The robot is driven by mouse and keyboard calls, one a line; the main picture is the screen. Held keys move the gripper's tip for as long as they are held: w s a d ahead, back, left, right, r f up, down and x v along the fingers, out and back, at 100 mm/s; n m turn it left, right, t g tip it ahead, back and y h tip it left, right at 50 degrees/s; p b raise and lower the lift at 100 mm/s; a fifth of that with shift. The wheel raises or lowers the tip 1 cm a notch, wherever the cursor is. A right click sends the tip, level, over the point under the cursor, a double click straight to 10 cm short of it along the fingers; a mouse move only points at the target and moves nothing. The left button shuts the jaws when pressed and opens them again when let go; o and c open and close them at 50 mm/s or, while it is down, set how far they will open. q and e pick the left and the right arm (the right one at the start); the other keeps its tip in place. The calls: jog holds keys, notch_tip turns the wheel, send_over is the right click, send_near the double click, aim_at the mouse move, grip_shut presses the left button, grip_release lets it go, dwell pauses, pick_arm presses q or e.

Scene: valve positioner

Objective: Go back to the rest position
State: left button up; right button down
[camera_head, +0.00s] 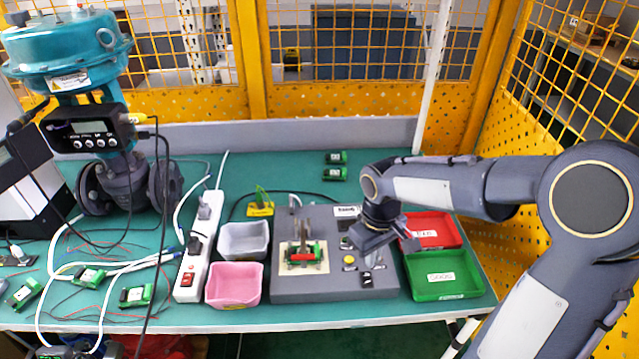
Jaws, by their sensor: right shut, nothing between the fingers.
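My right arm reaches in from the right side. My right gripper (370,262) points down over the right part of the grey test fixture (320,292). It is shut and holds nothing. Its fingertips are close to the fixture's switch and yellow button (349,260); I cannot tell whether they touch it. A green board with a red part (302,256) sits in the fixture's left part. My left gripper is not in view.
A red bin (455,232) and a green bin (445,285) stand right of the fixture. Grey (243,240) and pink (234,284) trays and a power strip (200,250) stand left. A teal valve positioner (70,55) stands far left. Yellow mesh fencing (180,50) encloses the table.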

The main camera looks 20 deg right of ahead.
jog(key=s+a+r+m+t+y, duration=0.2)
jog(key=s+r, duration=0.1)
jog(key=s, duration=0.5)
jog(key=s+a+r+m+t+y, duration=0.1)
jog(key=s+a+r+m+t, duration=0.1)
jog(key=s, duration=0.7)
notch_tip(320, 180, up, 2)
jog(key=shift+m+t+y, duration=0.4)
jog(key=shift+m+t, duration=0.1)
jog(key=shift+t, duration=0.3)
